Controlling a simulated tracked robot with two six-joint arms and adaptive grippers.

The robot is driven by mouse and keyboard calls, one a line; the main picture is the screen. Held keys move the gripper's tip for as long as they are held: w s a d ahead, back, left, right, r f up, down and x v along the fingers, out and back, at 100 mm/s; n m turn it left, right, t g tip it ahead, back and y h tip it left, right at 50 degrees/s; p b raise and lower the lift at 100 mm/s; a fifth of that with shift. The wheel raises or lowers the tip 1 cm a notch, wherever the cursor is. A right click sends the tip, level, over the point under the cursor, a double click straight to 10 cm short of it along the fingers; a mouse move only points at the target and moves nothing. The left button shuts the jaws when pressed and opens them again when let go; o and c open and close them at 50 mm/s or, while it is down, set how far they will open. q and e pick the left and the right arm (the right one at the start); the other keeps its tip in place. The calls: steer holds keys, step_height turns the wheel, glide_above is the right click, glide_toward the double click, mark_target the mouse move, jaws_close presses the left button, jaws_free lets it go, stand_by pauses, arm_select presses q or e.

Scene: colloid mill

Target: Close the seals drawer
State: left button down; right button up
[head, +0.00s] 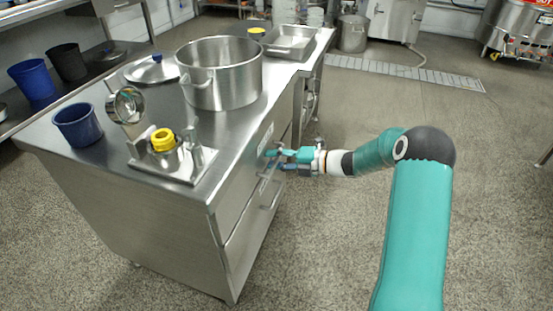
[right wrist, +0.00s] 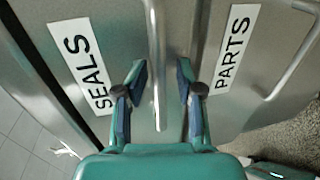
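The seals drawer (right wrist: 115,35) has a white SEALS label (right wrist: 80,62) in the right wrist view. In the head view its front (head: 256,157) is the upper one on the steel cabinet's right side. A dark gap runs along its edge beyond the label; I cannot tell how far it stands out. Its bar handle (right wrist: 158,60) lies between the two fingers of my right gripper (right wrist: 161,75), with space visible on both sides. My right gripper, also in the head view (head: 273,160), is open at the drawer front. My left gripper is out of view.
The parts drawer (right wrist: 232,85), with its own handle (right wrist: 300,50), lies below. On the worktop stand a large pot (head: 222,85), a blue cup (head: 78,126) and a steel fixture with a yellow cap (head: 163,139). The floor right of the cabinet is clear around my arm.

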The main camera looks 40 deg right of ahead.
steer(key=v, duration=1.2)
steer(key=shift+f, duration=0.15)
